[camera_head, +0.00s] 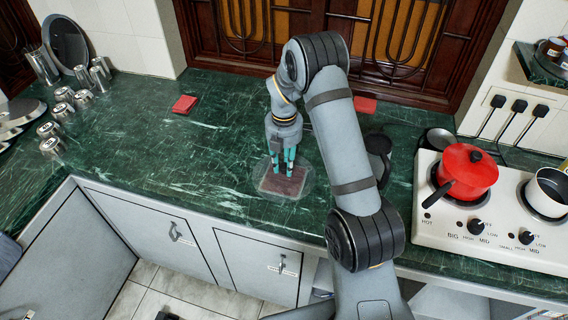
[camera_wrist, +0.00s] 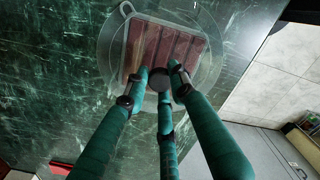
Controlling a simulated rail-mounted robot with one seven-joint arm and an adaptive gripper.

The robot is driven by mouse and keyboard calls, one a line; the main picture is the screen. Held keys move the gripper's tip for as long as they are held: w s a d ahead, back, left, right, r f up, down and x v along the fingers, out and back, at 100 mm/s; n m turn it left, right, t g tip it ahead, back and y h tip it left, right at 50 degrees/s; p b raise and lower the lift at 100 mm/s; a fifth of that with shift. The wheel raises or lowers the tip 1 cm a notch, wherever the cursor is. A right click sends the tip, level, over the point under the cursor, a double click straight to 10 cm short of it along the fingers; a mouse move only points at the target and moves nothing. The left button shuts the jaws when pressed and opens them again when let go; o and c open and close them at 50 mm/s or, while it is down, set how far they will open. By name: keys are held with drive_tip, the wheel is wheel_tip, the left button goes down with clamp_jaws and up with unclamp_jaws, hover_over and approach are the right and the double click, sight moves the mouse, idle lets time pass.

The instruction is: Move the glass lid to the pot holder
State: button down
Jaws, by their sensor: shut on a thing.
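The clear round glass lid (camera_head: 306,186) is over the pot holder (camera_head: 283,183) near the counter's front edge. In the wrist view the lid (camera_wrist: 207,40) spreads past the edges of the slatted red-brown pot holder (camera_wrist: 165,45), which shows through the glass. My gripper (camera_head: 284,172) points down at the lid's middle. In the wrist view its three teal fingers are closed around the dark knob (camera_wrist: 158,77). I cannot tell whether the lid touches the pot holder or hangs slightly above it.
A red pot (camera_head: 466,173) and a white pan (camera_head: 550,190) stand on the stove at the right. A dark object (camera_head: 377,150) is behind my arm. Metal canisters (camera_head: 62,111) stand at the far left. Red pads (camera_head: 184,104) lie at the back. The counter's left middle is clear.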

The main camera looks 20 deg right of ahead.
sight(284, 165)
drive_tip(key=shift+f, duration=0.15)
drive_tip(key=c, duration=1.5)
unclamp_jaws()
drive_tip(key=shift+o, duration=0.2)
wheel_tip(284, 165, up, 12)
wheel_tip(284, 165, down, 12)
drive_tip(key=shift+f, duration=0.1)
drive_tip(key=shift+r+b, duration=0.3)
drive_tip(key=shift+r, duration=1.5)
